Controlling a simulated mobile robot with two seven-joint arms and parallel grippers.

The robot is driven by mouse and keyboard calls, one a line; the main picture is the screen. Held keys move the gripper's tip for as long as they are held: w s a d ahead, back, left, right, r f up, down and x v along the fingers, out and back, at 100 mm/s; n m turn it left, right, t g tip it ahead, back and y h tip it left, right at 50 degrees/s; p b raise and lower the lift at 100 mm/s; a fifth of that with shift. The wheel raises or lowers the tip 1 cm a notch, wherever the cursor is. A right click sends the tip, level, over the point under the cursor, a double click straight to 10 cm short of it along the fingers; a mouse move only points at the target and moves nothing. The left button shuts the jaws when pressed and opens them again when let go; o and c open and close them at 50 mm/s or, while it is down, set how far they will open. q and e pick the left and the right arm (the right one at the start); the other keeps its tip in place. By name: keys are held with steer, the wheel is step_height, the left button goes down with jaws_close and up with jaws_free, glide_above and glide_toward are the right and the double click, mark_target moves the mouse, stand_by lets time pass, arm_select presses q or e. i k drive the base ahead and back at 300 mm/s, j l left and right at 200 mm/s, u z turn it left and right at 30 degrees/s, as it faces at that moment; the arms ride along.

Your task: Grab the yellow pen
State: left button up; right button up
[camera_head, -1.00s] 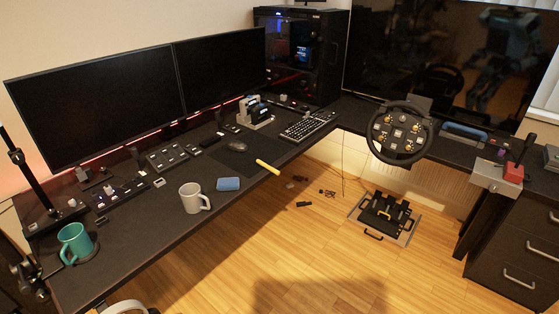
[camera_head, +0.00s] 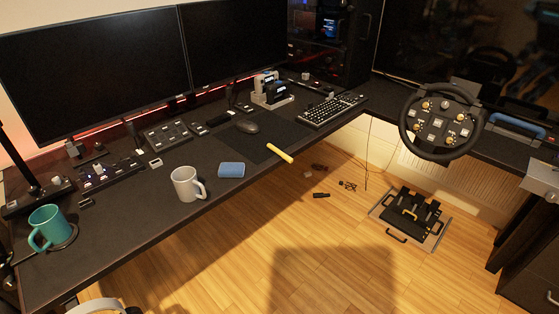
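The yellow pen (camera_head: 279,152) lies near the front edge of the black desk (camera_head: 130,225), at the corner of the dark mouse mat (camera_head: 243,146). It looks like a short, thick yellow stick, and its lower right end reaches to or slightly past the desk edge. Neither of my grippers shows in the head view. Nothing is touching the pen.
A steering wheel (camera_head: 440,121) is at right. Pedals (camera_head: 412,216) rest on the open wooden floor.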

mark_target(285, 156)
steer(key=i+l+u, duration=0.25)
steer(key=i+l, duration=0.75)
steer(key=i, duration=0.1)
